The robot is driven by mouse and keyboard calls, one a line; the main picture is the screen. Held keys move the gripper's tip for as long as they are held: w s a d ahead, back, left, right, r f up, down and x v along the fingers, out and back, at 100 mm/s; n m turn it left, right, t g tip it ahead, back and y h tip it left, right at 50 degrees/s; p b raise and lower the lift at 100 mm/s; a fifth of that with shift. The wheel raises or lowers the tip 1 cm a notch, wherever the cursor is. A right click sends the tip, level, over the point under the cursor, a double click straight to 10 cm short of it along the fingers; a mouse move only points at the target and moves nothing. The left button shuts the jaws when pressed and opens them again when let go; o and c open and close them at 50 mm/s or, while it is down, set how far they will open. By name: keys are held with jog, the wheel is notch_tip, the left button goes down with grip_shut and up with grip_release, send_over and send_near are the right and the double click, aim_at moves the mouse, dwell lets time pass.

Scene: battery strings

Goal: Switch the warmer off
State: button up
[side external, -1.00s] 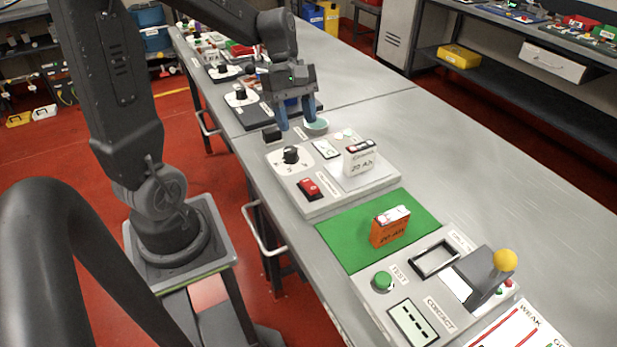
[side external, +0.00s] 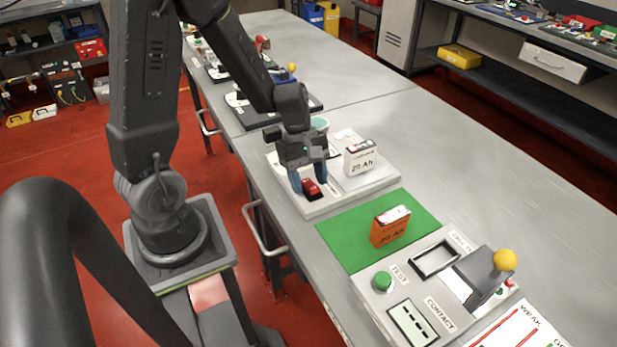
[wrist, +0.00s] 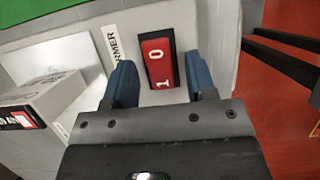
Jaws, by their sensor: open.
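The warmer (side external: 346,195) is a flat white unit on the bench. Its red rocker switch (side external: 312,190) sits at the near left corner, and it also shows in the wrist view (wrist: 158,62), marked 0 and 1. I cannot tell which end is pressed. My gripper (side external: 309,181) is open, with blue fingertips low over the switch. In the wrist view the fingertips (wrist: 161,75) stand on either side of the switch, apart from it. A white 20 Ah battery (side external: 360,159) stands on the warmer's plate. The warmer's knob is hidden behind my gripper.
An orange 20 Ah battery (side external: 390,227) stands on a green mat (side external: 345,237) in front. Nearer is a test station with a green button (side external: 383,281) and a yellow-knobbed lever (side external: 504,260). The bench on the right is clear.

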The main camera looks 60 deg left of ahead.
jog(key=c, duration=0.9)
jog(key=shift+d+y, duration=0.25)
jog(key=shift+y, duration=0.85)
jog(key=shift+d+y, duration=0.2)
jog(key=shift+y, duration=0.9)
jog(key=shift+r, duration=0.1)
jog(key=o, duration=0.9)
